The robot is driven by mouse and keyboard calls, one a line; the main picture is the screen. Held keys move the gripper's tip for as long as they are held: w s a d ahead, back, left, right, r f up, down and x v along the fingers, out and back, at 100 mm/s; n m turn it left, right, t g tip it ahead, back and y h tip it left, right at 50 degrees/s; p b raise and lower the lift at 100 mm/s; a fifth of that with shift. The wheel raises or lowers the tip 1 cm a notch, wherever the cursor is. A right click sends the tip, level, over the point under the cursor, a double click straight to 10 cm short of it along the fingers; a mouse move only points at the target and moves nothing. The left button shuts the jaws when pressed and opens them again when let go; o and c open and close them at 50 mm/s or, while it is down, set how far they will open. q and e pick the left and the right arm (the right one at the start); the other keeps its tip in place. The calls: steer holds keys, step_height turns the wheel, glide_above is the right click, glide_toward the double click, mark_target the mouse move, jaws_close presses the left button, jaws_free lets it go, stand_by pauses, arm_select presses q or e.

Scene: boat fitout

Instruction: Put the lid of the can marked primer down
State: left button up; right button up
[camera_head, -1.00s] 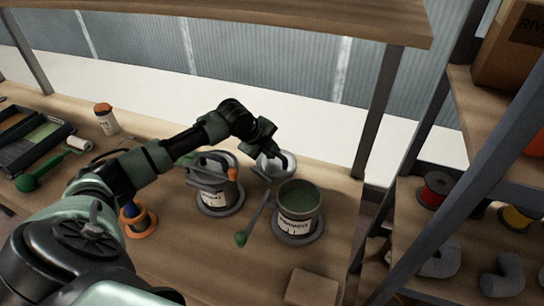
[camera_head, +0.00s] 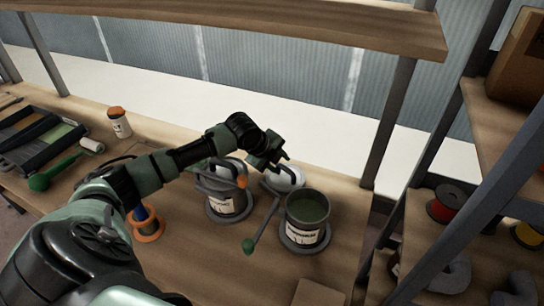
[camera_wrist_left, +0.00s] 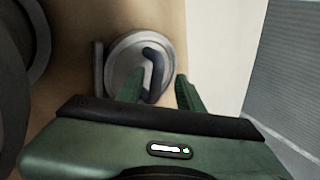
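A round grey lid (camera_head: 287,179) with a dark curved handle lies behind the cans, seemingly flat on the bench. It also shows in the left wrist view (camera_wrist_left: 125,54). My left gripper (camera_head: 284,159) is just above it. In the left wrist view my left gripper (camera_wrist_left: 161,92) has its fingers apart, with the handle in view between and beyond them; they do not appear to grip it. An open can (camera_head: 307,234) with dark green contents stands in front of the lid. A second grey can (camera_head: 220,207) stands to its left. Their labels are too blurred to read surely. My right gripper is out of view.
A green-tipped stick (camera_head: 249,244) is beside the open can. A blue and orange item (camera_head: 147,232) stands further left. A paint tray (camera_head: 42,140), green-handled roller (camera_head: 42,181) and white jar (camera_head: 119,124) are at far left. Shelf posts stand right.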

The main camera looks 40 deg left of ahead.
arm_select(q)
steer(key=v, duration=1)
steer(key=shift+b, duration=0.35)
